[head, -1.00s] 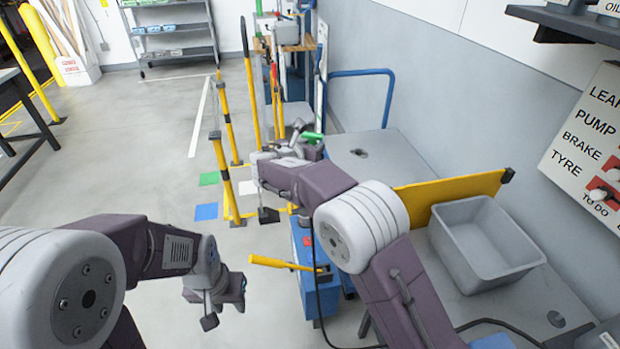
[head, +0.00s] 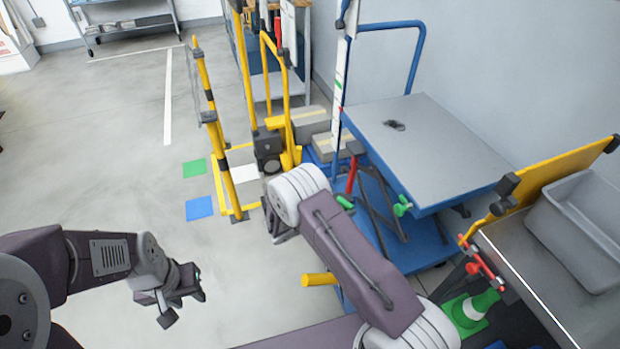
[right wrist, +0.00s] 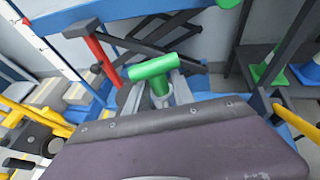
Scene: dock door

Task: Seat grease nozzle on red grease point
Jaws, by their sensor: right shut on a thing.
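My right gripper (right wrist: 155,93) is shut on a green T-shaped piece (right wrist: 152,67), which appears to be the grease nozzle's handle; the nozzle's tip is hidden. In the head view my right forearm hides that gripper, and only a bit of the green piece (head: 345,202) shows. A red bar with a dark top (head: 352,175) stands by the blue lift table; the red bar also shows in the right wrist view (right wrist: 102,55), left of the gripper. Red fittings (head: 485,265) sit at the bench corner. I cannot tell which red part is the grease point. My left gripper (head: 185,288) hangs over clear floor; its jaws are unclear.
The blue lift table with a grey top (head: 440,150) has a green fitting (head: 403,206) at its near edge. A grey bin (head: 585,225) stands on the bench at right. Yellow posts (head: 217,140) stand left of it all. A green-white cone (head: 472,312) is below the bench.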

